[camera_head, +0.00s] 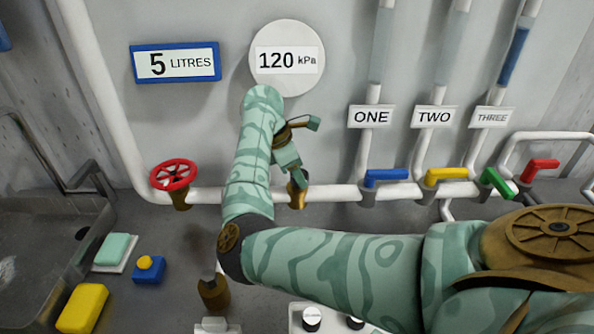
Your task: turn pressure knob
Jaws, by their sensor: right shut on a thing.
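The round white gauge (287,58) on the back wall reads 120 kPa. My right arm comes in from the right, bends at lower centre and reaches up to the wall below the gauge. My right gripper (297,176) points down and is shut on the knob of the brass valve (297,198) on the white pipe. The gripper hides most of that knob, so its turn angle cannot be seen. My left gripper is not in view.
A red handwheel (173,175) sits on the pipe at left. Blue (386,175), yellow (446,175), green (496,183) and red (540,167) levers line the pipe at right. A blue box with a yellow button (150,270) and a yellow block (82,308) lie lower left.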

